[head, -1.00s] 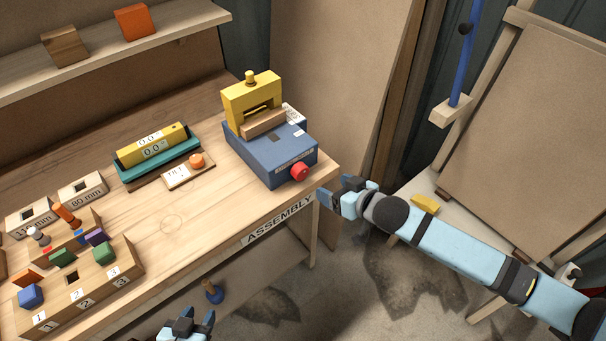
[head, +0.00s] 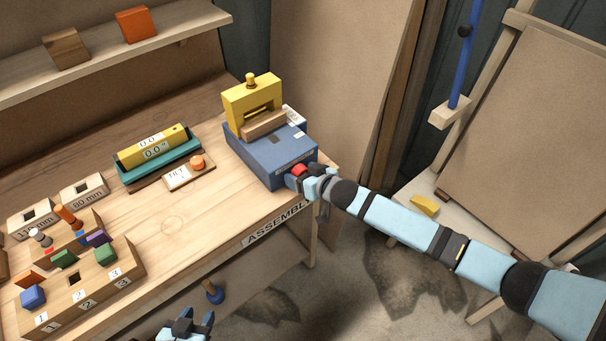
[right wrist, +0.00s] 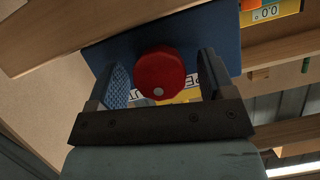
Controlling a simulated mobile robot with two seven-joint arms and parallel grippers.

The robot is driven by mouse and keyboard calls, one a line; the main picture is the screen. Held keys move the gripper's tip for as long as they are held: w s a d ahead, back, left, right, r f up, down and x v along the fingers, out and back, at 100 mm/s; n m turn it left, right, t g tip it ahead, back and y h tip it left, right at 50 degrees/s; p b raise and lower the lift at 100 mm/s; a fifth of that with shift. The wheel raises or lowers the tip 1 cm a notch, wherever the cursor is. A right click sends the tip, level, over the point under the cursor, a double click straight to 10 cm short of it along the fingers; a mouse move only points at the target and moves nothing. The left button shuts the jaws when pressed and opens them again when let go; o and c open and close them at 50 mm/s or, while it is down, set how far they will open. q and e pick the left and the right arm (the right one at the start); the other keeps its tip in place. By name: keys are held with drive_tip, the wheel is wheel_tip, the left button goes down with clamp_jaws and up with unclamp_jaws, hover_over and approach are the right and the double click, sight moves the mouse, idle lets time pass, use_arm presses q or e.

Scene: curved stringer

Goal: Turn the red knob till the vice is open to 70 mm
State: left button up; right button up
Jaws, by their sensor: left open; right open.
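The blue vice base (head: 268,155) stands at the right end of the bench, with a yellow frame (head: 252,98) and a wooden jaw block (head: 264,125) on top. The red knob (head: 299,170) is on its front face. In the right wrist view the red knob (right wrist: 160,74) has a pale dot near its lower edge. My right gripper (head: 300,177) is open, with one finger on each side of the knob; in the wrist view a gap shows beside the left finger. My left gripper (head: 190,322) is open and empty at the bottom of the head view, away from the vice.
A yellow level (head: 152,147) in a teal holder and a TILT block (head: 188,174) lie left of the vice. Marked wooden blocks (head: 84,190) and a numbered rack (head: 88,285) are at far left. The bench middle is clear. A stool (head: 440,215) stands at right.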

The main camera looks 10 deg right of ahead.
drive_tip(key=shift+c, duration=0.4)
drive_tip(key=c, duration=0.9)
drive_tip(key=shift+o, duration=0.2)
